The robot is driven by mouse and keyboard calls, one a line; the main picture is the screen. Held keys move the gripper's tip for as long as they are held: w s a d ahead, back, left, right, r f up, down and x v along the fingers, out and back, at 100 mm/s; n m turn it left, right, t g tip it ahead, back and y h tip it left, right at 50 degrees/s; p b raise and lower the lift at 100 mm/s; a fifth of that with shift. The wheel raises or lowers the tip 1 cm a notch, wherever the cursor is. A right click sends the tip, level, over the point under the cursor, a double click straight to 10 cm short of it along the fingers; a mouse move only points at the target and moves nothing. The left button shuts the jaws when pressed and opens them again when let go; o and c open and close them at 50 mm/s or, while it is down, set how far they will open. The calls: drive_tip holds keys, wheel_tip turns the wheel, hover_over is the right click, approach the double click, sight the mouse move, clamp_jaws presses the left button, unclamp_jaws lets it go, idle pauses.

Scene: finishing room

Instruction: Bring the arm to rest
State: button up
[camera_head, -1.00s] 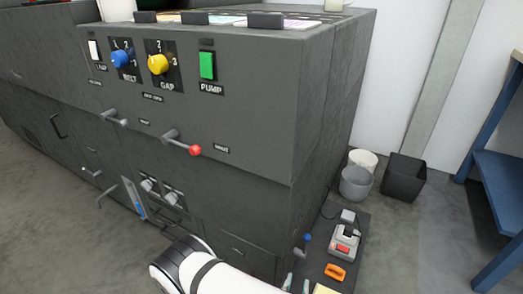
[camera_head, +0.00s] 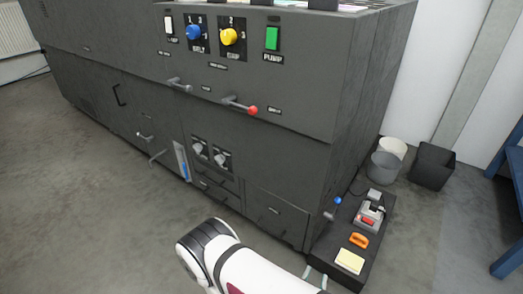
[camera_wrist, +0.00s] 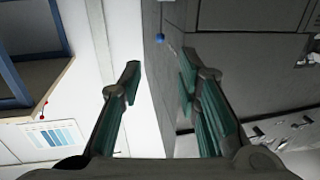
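My gripper (camera_wrist: 162,90) shows in the wrist view with its two dark fingers, lined in green, standing well apart. Nothing shows between them except the background of wall and machine side.
A large dark grey machine (camera_head: 290,160) with knobs, levers and a green switch (camera_head: 272,38) fills the middle. A low black platform (camera_head: 333,245) at its right corner bears small items. Bins (camera_head: 433,166) and a blue frame (camera_head: 512,215) stand right. The left floor is clear.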

drive_tip(key=w+a+r+m+g+y, duration=0.3)
drive_tip(key=w+a+r+m+g, duration=0.2)
drive_tip(key=w+a+g, duration=0.5)
wheel_tip(320, 180, up, 16)
drive_tip(key=w+a+n+y, duration=0.1)
drive_tip(key=a+n+y, duration=0.2)
drive_tip(key=y, duration=0.3)
drive_tip(key=s+d+r+n+g+y, duration=0.1)
drive_tip(key=s+d+r+n+g, duration=0.15)
drive_tip(key=s+r, duration=0.4)
drive_tip(key=s+d+r+n+g, duration=0.1)
drive_tip(key=s+d+r+n, duration=0.15)
drive_tip(key=s+r, duration=0.4)
drive_tip(key=s+d+r+n+g+h, duration=0.1)
drive_tip(key=s+d+r, duration=0.4)
drive_tip(key=s, duration=0.5)
drive_tip(key=s+d+r+n+g+h, duration=0.1)
drive_tip(key=s+d+r+g, duration=0.15)
drive_tip(key=s+d, duration=0.6)
wheel_tip(320, 180, up, 40)
drive_tip(key=s+a+t+p, duration=0.1)
drive_tip(key=t+p, duration=0.3)
drive_tip(key=p, duration=3.4)
drive_tip(key=shift+r+t+p, duration=0.25)
drive_tip(key=shift+t+p, duration=0.05)
drive_tip(key=shift+t, duration=0.1)
